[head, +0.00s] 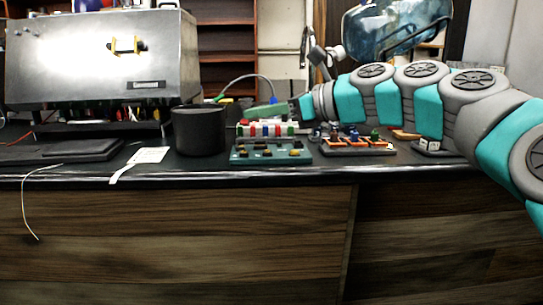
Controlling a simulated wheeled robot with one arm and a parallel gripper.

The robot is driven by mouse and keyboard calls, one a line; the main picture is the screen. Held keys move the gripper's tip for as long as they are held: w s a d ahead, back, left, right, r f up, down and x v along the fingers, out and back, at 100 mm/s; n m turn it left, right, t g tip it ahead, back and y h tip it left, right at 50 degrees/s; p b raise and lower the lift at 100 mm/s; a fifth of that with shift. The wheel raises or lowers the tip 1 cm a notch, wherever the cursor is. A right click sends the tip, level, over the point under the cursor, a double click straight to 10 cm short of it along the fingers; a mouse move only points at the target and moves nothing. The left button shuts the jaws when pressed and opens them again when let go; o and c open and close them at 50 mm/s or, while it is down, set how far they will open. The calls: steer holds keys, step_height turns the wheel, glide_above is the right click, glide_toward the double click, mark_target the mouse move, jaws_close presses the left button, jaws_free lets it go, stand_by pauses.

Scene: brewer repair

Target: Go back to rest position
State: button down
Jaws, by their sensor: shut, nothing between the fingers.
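My arm reaches in from the right, above the counter. My gripper (294,110) is at its left end, small in the picture, shut and empty, above the back part of the counter. A green piece (264,111) with a grey cable arching from it lies just left of the gripper; whether they touch I cannot tell. The brewer (100,65), a large metal box with a yellow-and-black handle, stands at the left.
A dark cylindrical bin (199,131) stands left of a teal board (270,153) with small parts. An orange-and-grey tray (357,147) sits under my arm. A white paper (149,155) and a loose wire (28,212) lie near the counter's front edge. A blue water jug (395,28) is behind.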

steer(key=s+f+n+g+h, duration=0.25)
steer(key=s+f+n, duration=0.4)
steer(key=f, duration=0.35)
steer(key=s+f+n+g+h, duration=0.2)
steer(key=s+f+n+h, duration=0.25)
steer(key=s+f, duration=0.45)
steer(key=s+d+f+n+g+h, duration=0.4)
steer(key=s+d+f+n+h, duration=0.3)
steer(key=s+d+f+n, duration=0.4)
steer(key=s+d+f, duration=0.6)
steer(key=s+f, duration=0.3)
steer(key=shift+s+d+f, duration=0.15)
steer(key=shift+d+f, duration=0.1)
steer(key=c, duration=1.6)
jaws_free()
